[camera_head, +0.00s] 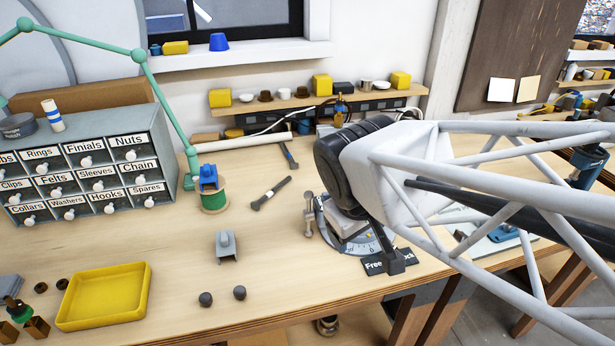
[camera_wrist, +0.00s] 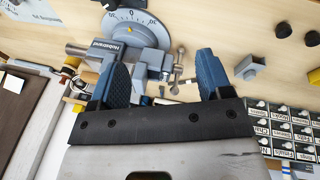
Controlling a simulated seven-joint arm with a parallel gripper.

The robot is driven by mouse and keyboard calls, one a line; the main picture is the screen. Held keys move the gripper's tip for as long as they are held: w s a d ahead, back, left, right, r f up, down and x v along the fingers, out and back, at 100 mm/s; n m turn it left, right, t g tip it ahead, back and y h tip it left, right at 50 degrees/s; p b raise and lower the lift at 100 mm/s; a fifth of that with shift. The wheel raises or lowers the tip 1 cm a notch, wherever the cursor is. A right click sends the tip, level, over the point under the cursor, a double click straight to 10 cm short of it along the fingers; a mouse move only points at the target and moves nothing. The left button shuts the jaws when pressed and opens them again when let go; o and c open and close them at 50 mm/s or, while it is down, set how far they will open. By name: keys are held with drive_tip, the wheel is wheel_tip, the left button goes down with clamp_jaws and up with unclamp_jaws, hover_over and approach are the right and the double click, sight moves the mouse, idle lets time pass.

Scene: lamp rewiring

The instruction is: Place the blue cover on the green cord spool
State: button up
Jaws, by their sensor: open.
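The green cord spool (camera_head: 214,199) stands on the bench right of the drawer cabinet in the head view. A small blue block-like piece (camera_head: 208,178), which looks like the blue cover, shows directly above the spool and appears to rest on it. I cannot tell how well it is seated. My gripper (camera_wrist: 162,78) is open in the wrist view, its two blue fingers apart. A grey vise (camera_wrist: 135,65) shows beyond and between the fingers. In the head view my arm hides the fingers, well right of the spool. I cannot make out the spool in the wrist view.
The drawer cabinet (camera_head: 90,170) and a green lamp arm (camera_head: 165,105) stand close to the spool. A grey bracket (camera_head: 227,247), two dark knobs and a yellow tray (camera_head: 104,296) lie in front. A dark-handled tool (camera_head: 270,193) lies right of the spool, with bare wood around it.

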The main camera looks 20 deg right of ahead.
drive_tip(key=s+m+y, duration=0.1)
drive_tip(key=s+a+m+y, duration=0.1)
drive_tip(key=s+m, duration=0.1)
drive_tip(key=shift+s+a, duration=0.1)
idle(1.4)
